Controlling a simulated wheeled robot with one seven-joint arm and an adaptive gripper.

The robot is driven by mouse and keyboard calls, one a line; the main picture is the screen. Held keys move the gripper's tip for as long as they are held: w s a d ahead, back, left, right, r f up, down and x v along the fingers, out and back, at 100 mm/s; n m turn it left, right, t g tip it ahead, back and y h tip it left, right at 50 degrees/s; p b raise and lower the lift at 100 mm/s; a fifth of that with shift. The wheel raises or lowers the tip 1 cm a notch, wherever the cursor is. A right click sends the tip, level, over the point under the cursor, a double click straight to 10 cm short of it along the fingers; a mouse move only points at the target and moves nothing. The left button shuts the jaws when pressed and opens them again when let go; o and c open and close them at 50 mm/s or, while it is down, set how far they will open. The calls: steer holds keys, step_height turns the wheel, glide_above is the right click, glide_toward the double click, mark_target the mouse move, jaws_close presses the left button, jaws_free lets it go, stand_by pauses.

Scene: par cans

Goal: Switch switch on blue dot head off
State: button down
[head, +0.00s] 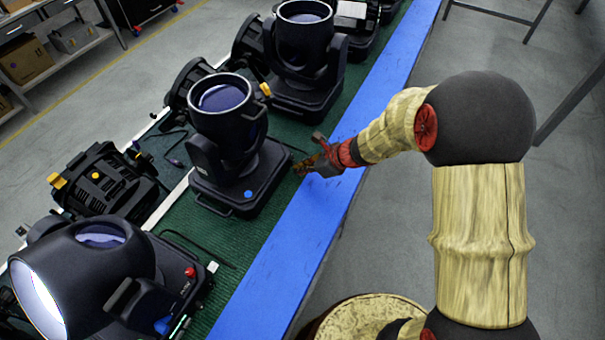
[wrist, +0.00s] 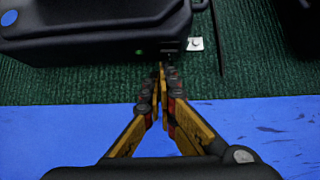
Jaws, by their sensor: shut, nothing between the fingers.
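The blue dot head (head: 228,125) is a black moving-head lamp standing upright on the green mat, with a blue dot (head: 248,193) on its base. In the wrist view the base (wrist: 90,32) fills the top left, with the blue dot (wrist: 10,18) at its corner. A small green light (wrist: 140,52) glows on the base's side. A small dark switch-like part (wrist: 168,46) sits to the right of it. My gripper (head: 299,170) is shut and empty beside the base. In the wrist view its fingertips (wrist: 163,70) point at that part, very close; contact cannot be told.
A lit lamp head (head: 90,270) with a red button stands at front left. Another head (head: 305,55) stands behind. A black par can (head: 105,180) lies at left. The blue table edge (head: 300,240) is clear. A white piece (wrist: 195,43) lies by the base.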

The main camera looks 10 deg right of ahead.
steer(key=shift+r, duration=0.15)
steer(key=shift+r+p, duration=0.1)
steer(key=shift+p, duration=0.2)
steer(key=shift+r+p, duration=0.5)
steer(key=shift+r, duration=0.2)
steer(key=shift+d, duration=0.1)
